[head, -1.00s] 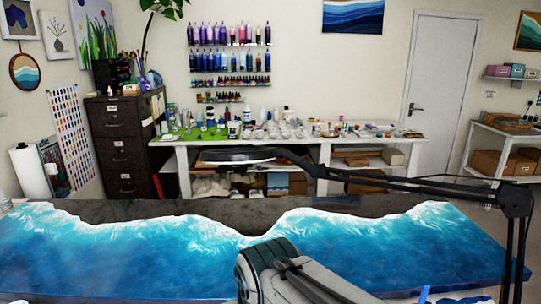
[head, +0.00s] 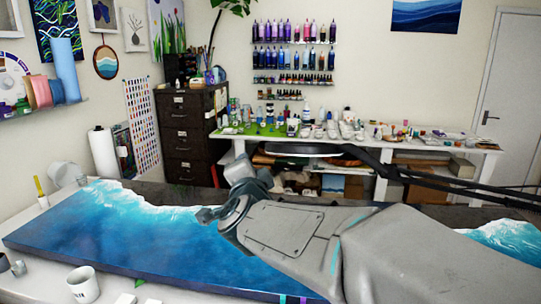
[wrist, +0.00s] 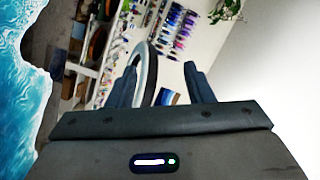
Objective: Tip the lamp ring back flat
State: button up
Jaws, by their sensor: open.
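The lamp ring (head: 305,150), a dark disc with a pale underside, hangs on a black jointed lamp arm (head: 425,178) above the back edge of the blue resin wave table (head: 130,240). It appears as a thin, nearly level ellipse in the head view. My gripper (head: 243,170) is just left of the ring in the head view, with its fingers mostly hidden. In the wrist view my gripper (wrist: 160,75) is open. The ring (wrist: 151,76) shows edge-on between its two fingers, nearer the left one. I cannot tell whether it touches.
A white cup (head: 82,285) and small containers stand at the table's near left. A paper roll (head: 103,152) and a dark filing cabinet (head: 190,135) are behind. A white shelf bench (head: 470,146) full of bottles runs along the back wall. The air left of my gripper is clear.

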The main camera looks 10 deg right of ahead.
aim_at(282, 153)
jog(key=w+d+m+h+p, duration=0.1)
jog(key=w+d+m+h, duration=0.1)
jog(key=w+d+m, duration=0.1)
jog(key=w+d+m+g+h+p, duration=0.1)
jog(key=w+d+m+h, duration=0.1)
jog(key=w, duration=0.3)
jog(key=w+d+m+h+p, duration=0.1)
jog(key=w+d+m+h, duration=0.2)
jog(key=w+d, duration=0.1)
jog(key=shift+d+f+m+g, duration=0.1)
jog(key=shift+d+m+g, duration=0.2)
jog(key=shift+d, duration=0.05)
jog(key=shift+c, duration=0.4)
